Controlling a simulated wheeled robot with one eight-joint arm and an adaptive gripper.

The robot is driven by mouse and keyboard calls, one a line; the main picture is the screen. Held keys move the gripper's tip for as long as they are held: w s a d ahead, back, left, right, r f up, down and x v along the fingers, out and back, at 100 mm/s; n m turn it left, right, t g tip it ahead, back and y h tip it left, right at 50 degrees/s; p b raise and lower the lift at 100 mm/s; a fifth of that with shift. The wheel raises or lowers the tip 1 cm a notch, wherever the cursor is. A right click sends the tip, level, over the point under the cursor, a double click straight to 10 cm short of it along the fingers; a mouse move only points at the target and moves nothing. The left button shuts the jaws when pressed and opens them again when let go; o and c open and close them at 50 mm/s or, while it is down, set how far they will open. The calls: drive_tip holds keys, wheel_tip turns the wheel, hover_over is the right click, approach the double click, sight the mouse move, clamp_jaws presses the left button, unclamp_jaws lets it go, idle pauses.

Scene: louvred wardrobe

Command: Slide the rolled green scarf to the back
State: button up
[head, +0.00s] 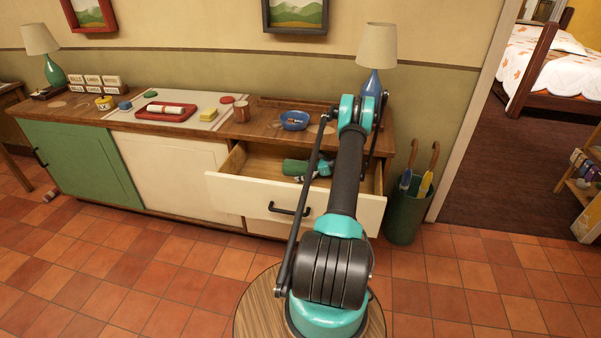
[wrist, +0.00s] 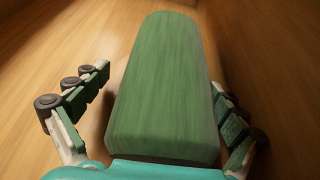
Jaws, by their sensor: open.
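The rolled green scarf (head: 294,167) lies inside the open drawer (head: 258,204), near its middle. In the wrist view the scarf (wrist: 165,85) fills the centre, its near end close to my palm and its length running away from me. My gripper (wrist: 160,98) is open, with one finger on each side of the scarf. A gap shows at the left finger; the right finger is very close to the scarf, and I cannot tell whether it touches. In the head view my gripper is low in the drawer and partly hidden by my arm.
The drawer's wooden walls surround the scarf, with bare floor to its left. A green bin (head: 405,215) stands right of the cabinet.

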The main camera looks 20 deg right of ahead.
drive_tip(key=shift+w+d+r, duration=0.2)
drive_tip(key=shift+w, duration=0.05)
